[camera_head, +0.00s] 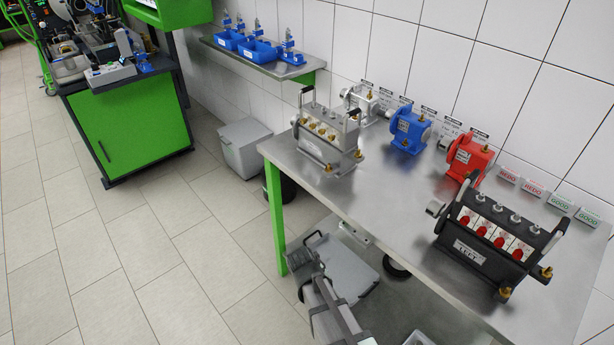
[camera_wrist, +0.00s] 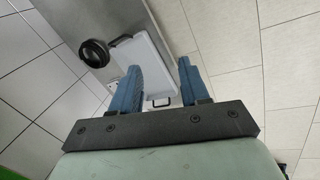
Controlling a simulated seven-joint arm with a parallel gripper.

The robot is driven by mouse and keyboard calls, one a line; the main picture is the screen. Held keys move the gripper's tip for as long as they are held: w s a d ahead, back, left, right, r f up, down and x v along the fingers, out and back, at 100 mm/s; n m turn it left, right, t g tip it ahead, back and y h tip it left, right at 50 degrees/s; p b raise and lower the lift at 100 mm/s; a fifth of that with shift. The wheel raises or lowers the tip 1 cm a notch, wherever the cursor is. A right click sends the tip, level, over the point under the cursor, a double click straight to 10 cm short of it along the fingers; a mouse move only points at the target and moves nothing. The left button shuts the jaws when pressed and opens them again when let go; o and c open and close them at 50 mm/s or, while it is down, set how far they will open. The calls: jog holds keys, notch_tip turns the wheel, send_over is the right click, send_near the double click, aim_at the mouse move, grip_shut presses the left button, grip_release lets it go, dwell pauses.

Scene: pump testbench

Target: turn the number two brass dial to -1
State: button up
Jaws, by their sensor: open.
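No dial shows in the wrist view.
The steel table (camera_head: 385,190) also bears a blue pump (camera_head: 408,131), a red pump (camera_head: 468,158) and a black test block (camera_head: 487,245) with red dials. Small sign blocks line the wall. A grey case (camera_wrist: 146,66) with black handles lies below. The table's middle is clear.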

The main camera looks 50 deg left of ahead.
jog(key=s+a+r+n+t+y, duration=0.2)
jog(key=s+a+r+t, duration=0.1)
jog(key=a+r, duration=0.8)
jog(key=m+t, duration=0.3)
jog(key=t, duration=0.9)
send_near(310, 127)
jog(key=w, duration=0.8)
jog(key=shift+w+a, duration=0.2)
grip_shut()
